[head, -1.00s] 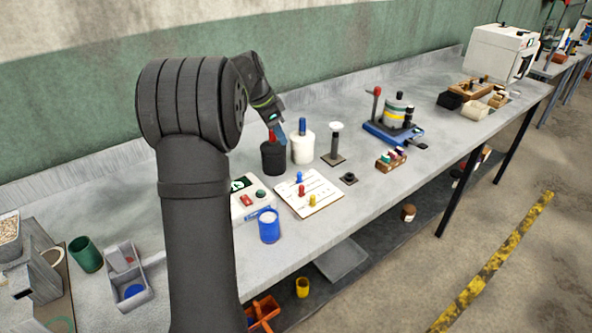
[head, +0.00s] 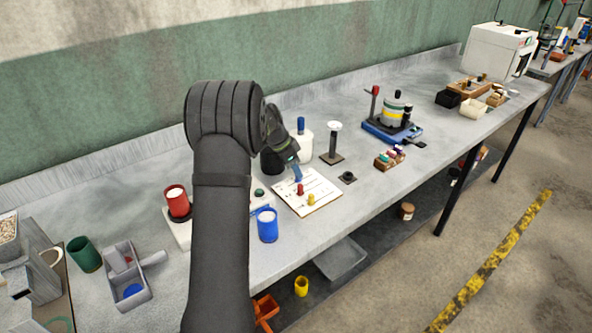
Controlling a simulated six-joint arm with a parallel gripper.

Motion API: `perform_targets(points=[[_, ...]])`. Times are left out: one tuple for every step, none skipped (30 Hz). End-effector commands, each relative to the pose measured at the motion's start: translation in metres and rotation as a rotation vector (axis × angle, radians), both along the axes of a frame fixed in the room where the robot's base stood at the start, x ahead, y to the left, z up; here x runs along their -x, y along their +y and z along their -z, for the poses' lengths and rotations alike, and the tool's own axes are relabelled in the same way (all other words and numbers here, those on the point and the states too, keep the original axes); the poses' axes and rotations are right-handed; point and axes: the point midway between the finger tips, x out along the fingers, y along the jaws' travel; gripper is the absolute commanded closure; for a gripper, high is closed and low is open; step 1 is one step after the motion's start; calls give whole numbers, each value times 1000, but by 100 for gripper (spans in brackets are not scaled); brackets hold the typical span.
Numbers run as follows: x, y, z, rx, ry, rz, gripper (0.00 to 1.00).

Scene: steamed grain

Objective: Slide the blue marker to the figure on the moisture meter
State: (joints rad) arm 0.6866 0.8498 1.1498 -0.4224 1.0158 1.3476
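The white marker board (head: 322,187) lies on the bench with printed lines. A red marker (head: 300,189) and a yellow marker (head: 311,199) stand on it. My gripper (head: 297,174) is low over the board's far left part; its bluish fingertips are where the blue marker stands, and I cannot separate the two or see whether it is gripped. The white moisture meter (head: 178,232) is mostly behind my arm; its display is hidden, so no figure can be read. A red cup (head: 178,207) with pale contents sits at its left end.
A blue cup (head: 267,226) stands just in front of the board. Behind are a black jar (head: 269,162) and a white jar (head: 304,147) with a blue knob. A stand (head: 333,144) and a rack of small bottles (head: 389,160) are to the right.

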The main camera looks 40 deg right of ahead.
Motion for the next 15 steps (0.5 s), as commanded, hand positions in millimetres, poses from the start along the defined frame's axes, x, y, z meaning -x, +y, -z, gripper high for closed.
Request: perform_targets(points=[[1, -2, 5, 0, 1, 1, 61], [1, -3, 7, 0, 0, 1, 61], [1, -4, 9, 0, -1, 1, 61], [1, -5, 11, 0, -1, 1, 61], [1, -5, 12, 0, -1, 1, 61], [1, -5, 12, 0, -1, 1, 61], [2, -6, 13, 1, -1, 1, 61], [2, -6, 13, 1, -1, 1, 61], [2, -6, 13, 1, -1, 1, 61], [2, -6, 13, 1, -1, 0, 61], [2, -6, 13, 1, -1, 0, 61], [2, -6, 13, 1, -1, 0, 61], [2, -6, 13, 1, -1, 0, 61], [2, -6, 13, 1, -1, 0, 63], [1, -6, 13, 1, -1, 0, 71]])
